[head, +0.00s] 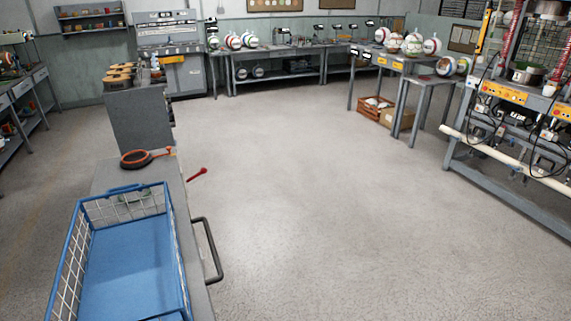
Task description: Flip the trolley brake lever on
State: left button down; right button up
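The trolley (173,213) is at the left of the head view, a long grey top seen from above. A small red lever with a knob end (197,174) sticks out from its right side, slanting up to the right; it looks like the brake lever. Which brake position it is in, I cannot tell. A dark bar handle (212,250) juts from the same side, nearer to me. Neither of my grippers is in view.
A blue wire basket (185,262) and a black-and-orange round item (136,159) sit on the trolley. A grey cabinet (140,122) stands beyond. Open floor (330,220) lies to the right, up to a metal press frame (520,165). Benches with balls line the back.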

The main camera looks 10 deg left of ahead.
aim_at(202, 170)
jog(key=i+l+z, duration=0.2)
jog(key=z, duration=0.15)
jog(key=i+l+z, duration=0.5)
jog(key=z, duration=0.15)
jog(key=i+u, duration=0.4)
jog(key=i+l+u, duration=0.15)
jog(key=i+u, duration=0.25)
jog(key=i+j+u, duration=0.55)
jog(key=i+u, duration=0.25)
jog(key=i+j+u, duration=0.15)
jog(key=i+j, duration=0.3)
jog(key=j, duration=0.15)
